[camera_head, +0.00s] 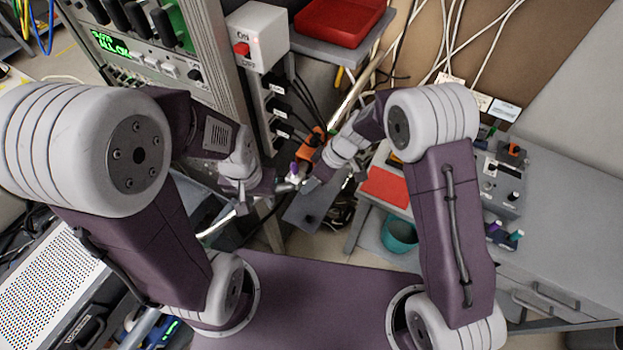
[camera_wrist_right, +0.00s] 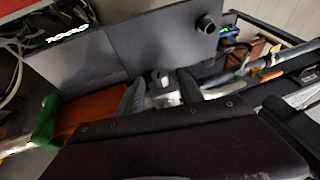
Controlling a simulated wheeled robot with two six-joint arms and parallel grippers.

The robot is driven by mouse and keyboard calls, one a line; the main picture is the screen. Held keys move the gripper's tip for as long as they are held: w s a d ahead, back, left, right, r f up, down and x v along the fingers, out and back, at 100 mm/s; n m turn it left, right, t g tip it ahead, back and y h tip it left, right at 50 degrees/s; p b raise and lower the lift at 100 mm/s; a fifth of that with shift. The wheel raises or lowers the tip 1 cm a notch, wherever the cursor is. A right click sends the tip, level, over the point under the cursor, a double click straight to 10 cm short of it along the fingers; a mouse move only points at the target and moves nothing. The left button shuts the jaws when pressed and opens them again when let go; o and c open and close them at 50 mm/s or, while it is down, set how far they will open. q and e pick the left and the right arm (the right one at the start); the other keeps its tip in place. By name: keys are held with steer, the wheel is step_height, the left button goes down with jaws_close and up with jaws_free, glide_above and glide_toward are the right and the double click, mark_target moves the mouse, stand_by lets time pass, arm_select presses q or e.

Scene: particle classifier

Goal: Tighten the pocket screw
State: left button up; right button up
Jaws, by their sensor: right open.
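In the right wrist view, the two dark fingers of my right gripper (camera_wrist_right: 162,92) are apart, with a small light-grey metallic piece (camera_wrist_right: 163,86) showing between them. I cannot tell whether this piece is the pocket screw or whether the fingers touch it. In the head view my right gripper (camera_head: 316,181) is low in the middle, beside a small white and purple item (camera_head: 294,172). My left gripper (camera_head: 248,192) is to its left, close to the rack; its fingers are too small and dark to read. No pocket screw can be clearly made out in the head view.
A tall instrument rack (camera_head: 165,65) stands behind my left arm, with a white On/Off switch box (camera_head: 258,35) beside it. A red tray (camera_head: 340,18) is on a shelf. A teal cup (camera_head: 400,234) is near the right bench (camera_head: 560,235). Cables hang around the middle.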

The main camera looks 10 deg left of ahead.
steer(key=shift+d+f, duration=0.15)
steer(key=shift+f, duration=0.05)
steer(key=shift+a, duration=0.3)
steer(key=c, duration=0.4)
jaws_close()
steer(key=shift+f, duration=0.1)
